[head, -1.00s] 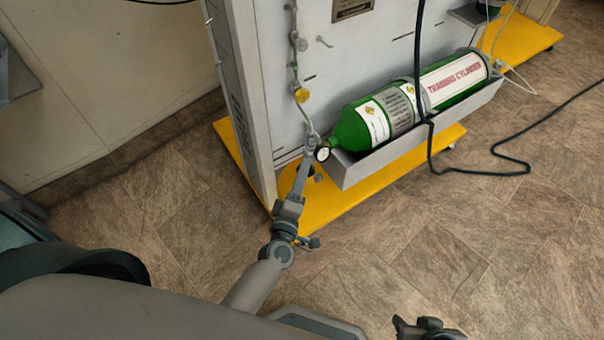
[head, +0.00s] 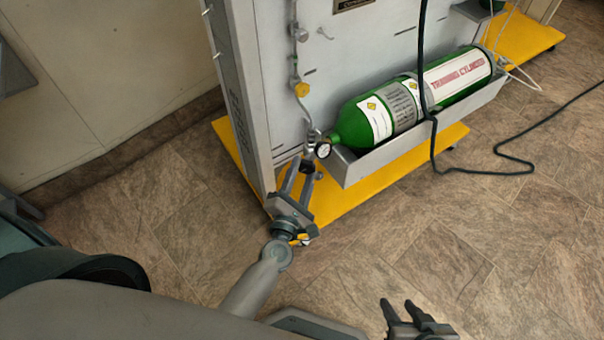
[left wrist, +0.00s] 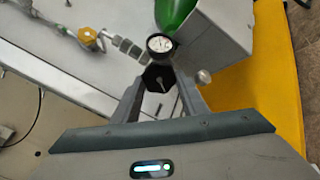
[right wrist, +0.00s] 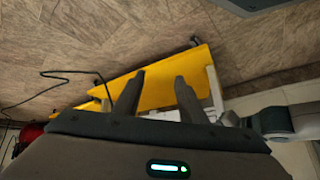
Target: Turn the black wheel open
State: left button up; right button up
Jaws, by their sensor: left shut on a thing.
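The black wheel (left wrist: 158,78) sits between the fingers of my left gripper (left wrist: 160,95), just below a round gauge (left wrist: 160,43) in the left wrist view. My left gripper, also in the head view (head: 303,165), is shut on the wheel at the valve end of the green cylinder (head: 400,105). In the head view the fingers mostly hide the wheel. The gauge (head: 323,150) shows beside the fingertips. My right gripper (right wrist: 158,80) is open and empty; in the head view it is low at the right (head: 405,308).
The cylinder lies in a grey tray (head: 425,145) on a grey panel with a yellow base (head: 350,200). A yellow knob (head: 302,90) is on the line above the valve. A black cable (head: 470,172) hangs past the cylinder onto the floor.

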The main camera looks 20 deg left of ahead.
pick_arm(q)
jog(key=n, duration=0.1)
jog(key=n+b, duration=0.1)
jog(key=n, duration=0.1)
jog(key=shift+d+f+n, duration=0.1)
jog(key=shift+f+n, duration=0.15)
jog(key=shift+n, duration=0.15)
jog(key=shift+n+b, duration=0.6)
jog(key=shift+n, duration=0.4)
jog(key=shift+d+n, duration=0.1)
jog(key=shift+n, duration=0.5)
pick_arm(e)
jog(key=w+a+r+t+y, duration=0.1)
jog(key=w+a+r+t, duration=0.2)
jog(key=w, duration=0.1)
jog(key=shift+w+a+r+t+y, duration=0.2)
jog(key=shift+r+t+y, duration=0.1)
jog(key=shift+r+t, duration=0.1)
pick_arm(q)
jog(key=o, duration=1)
jog(key=shift+r, duration=0.1)
jog(key=shift+o, duration=0.2)
